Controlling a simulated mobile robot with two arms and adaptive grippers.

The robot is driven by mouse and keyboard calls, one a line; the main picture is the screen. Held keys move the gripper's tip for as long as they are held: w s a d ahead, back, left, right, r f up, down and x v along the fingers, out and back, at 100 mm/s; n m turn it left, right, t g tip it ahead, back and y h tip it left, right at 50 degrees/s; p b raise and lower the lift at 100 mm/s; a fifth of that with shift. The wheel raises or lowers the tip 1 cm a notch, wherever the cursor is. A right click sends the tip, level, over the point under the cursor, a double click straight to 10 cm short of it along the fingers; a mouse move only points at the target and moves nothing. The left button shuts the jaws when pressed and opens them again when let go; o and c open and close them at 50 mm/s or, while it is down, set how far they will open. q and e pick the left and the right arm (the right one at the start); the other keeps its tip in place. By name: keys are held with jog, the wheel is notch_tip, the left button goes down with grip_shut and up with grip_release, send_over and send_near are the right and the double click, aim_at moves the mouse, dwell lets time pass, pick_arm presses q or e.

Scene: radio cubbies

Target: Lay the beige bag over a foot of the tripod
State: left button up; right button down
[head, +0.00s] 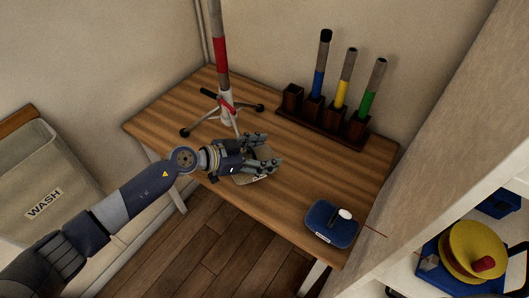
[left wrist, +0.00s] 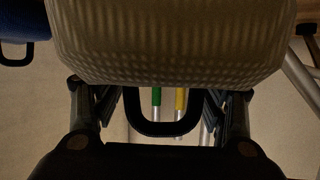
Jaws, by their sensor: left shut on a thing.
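My left gripper (head: 272,154) is shut on the beige bag (head: 246,179), over the front part of the wooden table. The gripper hides much of the bag in the head view. In the left wrist view the bag (left wrist: 170,40) fills the top, with its dark handle (left wrist: 162,128) between the fingers. The tripod (head: 227,108) stands at the back left of the table, with a red and grey pole above it. Its left foot (head: 185,132) and back right foot (head: 260,107) show. The front leg runs down toward my gripper, and its end is hidden. The bag appears apart from the visible feet.
A blue bag (head: 329,224) with a white knob lies at the table's front right. A dark rack (head: 322,122) with blue, yellow and green banded rods stands at the back. Shelves with a yellow spool (head: 462,248) are at right. The table (head: 310,180) is clear between bag and rack.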

pick_arm(q)
jog(key=shift+w, duration=0.1)
dwell(0.6)
jog(key=o, duration=2.1)
jog(key=shift+f, duration=0.1)
jog(key=shift+f, duration=0.3)
jog(key=v, duration=1.2)
jog(key=shift+r, duration=0.2)
